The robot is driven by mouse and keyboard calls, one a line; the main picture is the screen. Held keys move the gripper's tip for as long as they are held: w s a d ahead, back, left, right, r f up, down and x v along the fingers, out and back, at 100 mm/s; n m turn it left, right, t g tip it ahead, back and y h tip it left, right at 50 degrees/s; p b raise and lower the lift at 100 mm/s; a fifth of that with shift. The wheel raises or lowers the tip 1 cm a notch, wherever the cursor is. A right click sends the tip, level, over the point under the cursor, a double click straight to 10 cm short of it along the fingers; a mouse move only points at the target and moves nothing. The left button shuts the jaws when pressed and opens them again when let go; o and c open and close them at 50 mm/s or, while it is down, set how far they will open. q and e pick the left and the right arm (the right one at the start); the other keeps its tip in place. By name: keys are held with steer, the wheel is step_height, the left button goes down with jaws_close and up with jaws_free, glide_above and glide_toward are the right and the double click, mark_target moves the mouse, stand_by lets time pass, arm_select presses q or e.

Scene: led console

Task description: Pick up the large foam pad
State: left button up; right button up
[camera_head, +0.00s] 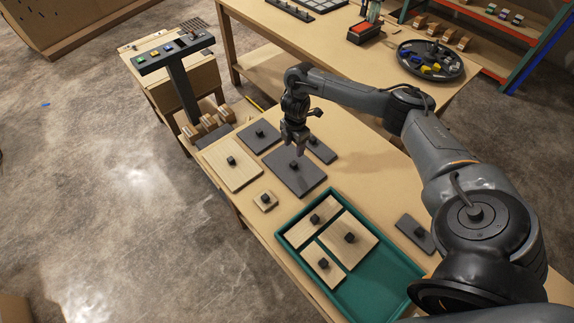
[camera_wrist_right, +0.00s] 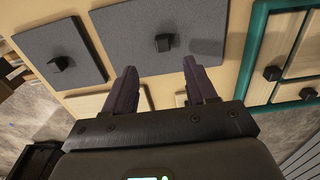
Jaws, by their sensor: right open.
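The large foam pad (camera_head: 310,181) is a dark grey flat square with a black knob, lying flat on the wooden table. My right gripper (camera_head: 299,151) is above it, open and empty, fingers pointing down. In the right wrist view, the large foam pad (camera_wrist_right: 120,32) lies beyond the two spread fingers (camera_wrist_right: 160,68), and its knob (camera_wrist_right: 163,43) shows between and past the fingertips. The fingers do not touch the knob. My left gripper is not in view.
Another grey pad (camera_head: 257,142) and a smaller one (camera_head: 322,154) lie close by. A wooden board (camera_head: 225,172) and a small wooden square (camera_head: 260,204) lie to the left. A green tray (camera_head: 376,298) holds several wooden boards. A narrow grey pad (camera_head: 410,230) lies right of the tray.

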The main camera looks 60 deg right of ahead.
steer(key=b, duration=0.2)
glide_above(294, 163)
step_height(294, 163, down, 5)
steer(key=shift+s+r, duration=0.1)
steer(key=shift+r, duration=0.1)
steer(key=shift+f, duration=0.25)
step_height(294, 163, down, 4)
steer(key=shift+a+b, duration=0.1)
steer(key=shift+b, duration=0.2)
steer(key=shift+f, duration=0.4)
steer(key=shift+w, duration=0.2)
jaws_close()
